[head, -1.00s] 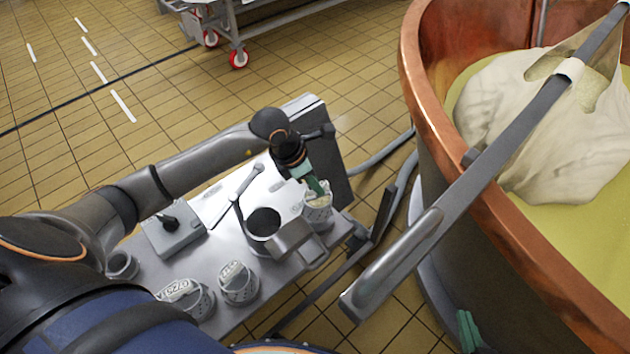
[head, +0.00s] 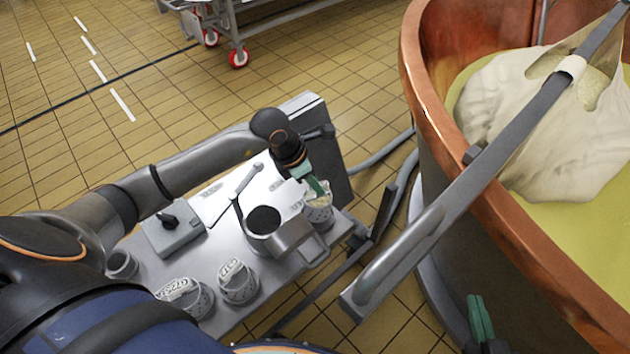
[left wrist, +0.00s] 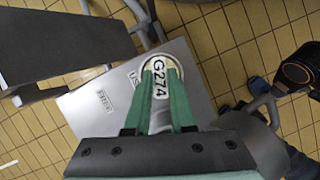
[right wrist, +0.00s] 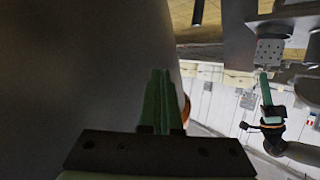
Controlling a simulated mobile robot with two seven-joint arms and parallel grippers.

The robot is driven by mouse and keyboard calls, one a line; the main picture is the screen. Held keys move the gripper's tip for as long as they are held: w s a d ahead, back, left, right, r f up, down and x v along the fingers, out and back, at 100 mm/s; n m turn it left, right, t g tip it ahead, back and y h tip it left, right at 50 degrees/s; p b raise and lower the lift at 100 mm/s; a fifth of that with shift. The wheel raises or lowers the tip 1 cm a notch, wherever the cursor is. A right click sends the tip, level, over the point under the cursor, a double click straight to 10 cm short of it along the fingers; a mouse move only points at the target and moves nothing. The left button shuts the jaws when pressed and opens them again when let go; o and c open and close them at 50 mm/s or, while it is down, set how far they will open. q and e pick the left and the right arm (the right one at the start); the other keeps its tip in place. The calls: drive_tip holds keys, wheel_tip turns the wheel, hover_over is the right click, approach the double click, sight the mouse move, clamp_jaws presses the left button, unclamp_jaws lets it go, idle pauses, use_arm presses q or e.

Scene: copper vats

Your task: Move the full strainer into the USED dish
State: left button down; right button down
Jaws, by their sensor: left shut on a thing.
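A perforated pale strainer (head: 319,214) with a "G274" tag (left wrist: 160,78) is at the right end of the steel cart. My left gripper (head: 317,190) points down at it, its green fingers shut on the strainer at the tag. The lettering "US…" (left wrist: 134,79) shows on the cart top beside the strainer; the rest of the word is covered.
A steel jug (head: 283,238) with a dark inside stands left of the strainer. Two more tagged strainers (head: 238,285) (head: 186,296) stand at the cart's near edge. A box with a black knob (head: 172,232) and a small cup (head: 121,265) are further left. The copper vat (head: 433,125) bounds the right.

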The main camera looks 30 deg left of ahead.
use_arm(q)
drive_tip(key=shift+f, duration=0.1)
use_arm(e)
drive_tip(key=shift+w+r, duration=0.25)
drive_tip(key=shift+r, duration=0.25)
use_arm(q)
drive_tip(key=shift+f, duration=0.1)
use_arm(e)
drive_tip(key=shift+w+r+t, duration=0.1)
drive_tip(key=shift+r+t, duration=0.2)
drive_tip(key=shift+t, duration=0.1)
use_arm(q)
drive_tip(key=shift+f+b, duration=0.2)
drive_tip(key=shift+b, duration=0.15)
use_arm(e)
drive_tip(key=shift+w+r+t, duration=0.15)
drive_tip(key=shift+r+t, duration=0.1)
drive_tip(key=shift+r, duration=0.25)
drive_tip(key=shift+w+r+t, duration=0.15)
drive_tip(key=shift+r+t, duration=0.1)
drive_tip(key=shift+r, duration=0.25)
drive_tip(key=shift+r+n+y, duration=0.15)
drive_tip(key=shift+n+y, duration=0.15)
